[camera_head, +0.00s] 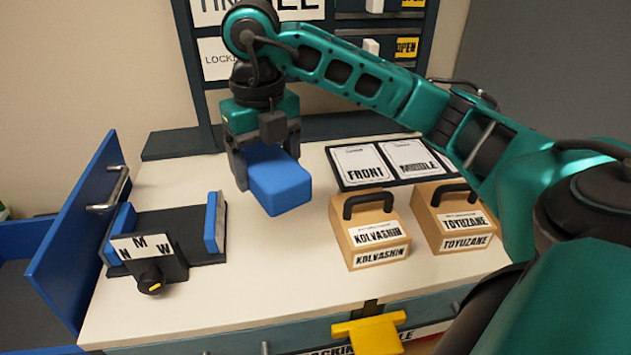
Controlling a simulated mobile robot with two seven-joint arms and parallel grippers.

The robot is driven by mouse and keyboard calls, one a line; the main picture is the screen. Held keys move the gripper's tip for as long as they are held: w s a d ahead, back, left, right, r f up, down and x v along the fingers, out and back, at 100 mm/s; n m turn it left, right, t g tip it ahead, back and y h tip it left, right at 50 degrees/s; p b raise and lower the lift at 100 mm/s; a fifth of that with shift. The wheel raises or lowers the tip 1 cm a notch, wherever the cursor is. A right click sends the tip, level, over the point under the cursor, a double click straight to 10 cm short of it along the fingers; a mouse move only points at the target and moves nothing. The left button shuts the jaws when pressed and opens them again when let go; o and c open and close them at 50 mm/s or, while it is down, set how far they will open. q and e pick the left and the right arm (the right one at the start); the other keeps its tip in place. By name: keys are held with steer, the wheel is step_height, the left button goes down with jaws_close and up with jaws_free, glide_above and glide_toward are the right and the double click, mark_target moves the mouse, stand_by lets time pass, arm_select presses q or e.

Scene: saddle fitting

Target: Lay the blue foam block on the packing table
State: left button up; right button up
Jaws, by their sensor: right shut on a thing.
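The blue foam block (283,188) is held in my right gripper (262,168), whose arm comes in from the right. The gripper points down and is shut on the block, with dark fingers at its sides. The block appears to hang above the white top of the packing table (262,272), near its middle; the exact gap beneath it is hard to tell. My left gripper is not in view.
A dark fixture with blue side walls and an N-M-W dial (150,262) stands left. Handled boxes marked KOLVASHIN (368,230) and TOYUZANE (453,218) stand right, before FRONT and MIDDLE cards (388,162). A blue panel (85,235) rises at the left edge. The table's front middle is clear.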

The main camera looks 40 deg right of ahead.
steer(key=b, duration=0.1)
glide_above(278, 258)
step_height(278, 258, down, 15)
steer(key=shift+f+b, duration=0.3)
steer(key=shift+f, duration=1.55)
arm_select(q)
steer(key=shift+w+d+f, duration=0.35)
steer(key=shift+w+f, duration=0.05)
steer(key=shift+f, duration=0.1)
arm_select(e)
steer(key=shift+f, duration=0.1)
steer(key=shift+f, duration=0.15)
steer(key=o, duration=1)
steer(key=shift+c, duration=0.2)
steer(key=shift+r, duration=0.6)
arm_select(q)
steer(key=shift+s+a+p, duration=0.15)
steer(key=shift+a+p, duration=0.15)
steer(key=shift+p, duration=0.2)
arm_select(e)
step_height(278, 258, up, 11)
steer(key=shift+r, duration=0.2)
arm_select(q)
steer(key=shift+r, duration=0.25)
